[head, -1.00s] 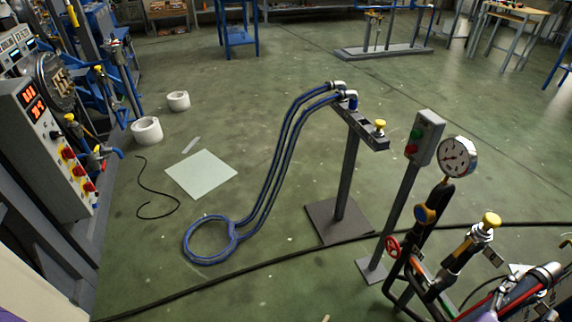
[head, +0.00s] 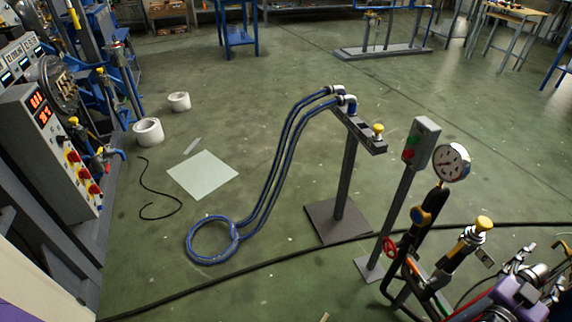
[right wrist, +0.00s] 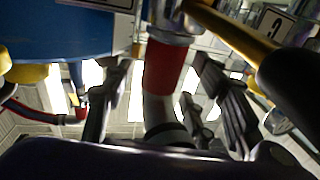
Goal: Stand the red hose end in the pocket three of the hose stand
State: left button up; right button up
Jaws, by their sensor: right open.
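The hose stand (head: 368,138) is a grey bar on a post in the middle of the head view. Two blue hoses (head: 268,180) end in metal elbows at its far end, and a yellow-topped piece (head: 378,129) is at its near end. My right gripper (head: 524,262) is at the lower right, beside the pipework. In the right wrist view its dark fingers are open, one on each side of a red sleeve (right wrist: 163,66), which appears to be the red hose end. A metal collar (right wrist: 172,28) is directly above it. Contact is unclear. My left gripper is out of view.
A gauge (head: 451,162) and a switch box on a post (head: 421,143) stand between the hose stand and my right gripper. A black cable (head: 285,270) crosses the floor. Yellow-handled pipework (head: 465,245) is close to my right gripper. Open floor lies beyond the stand.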

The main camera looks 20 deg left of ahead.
grip_shut()
dwell(0.3)
jog(key=shift+r, duration=0.1)
dwell(0.4)
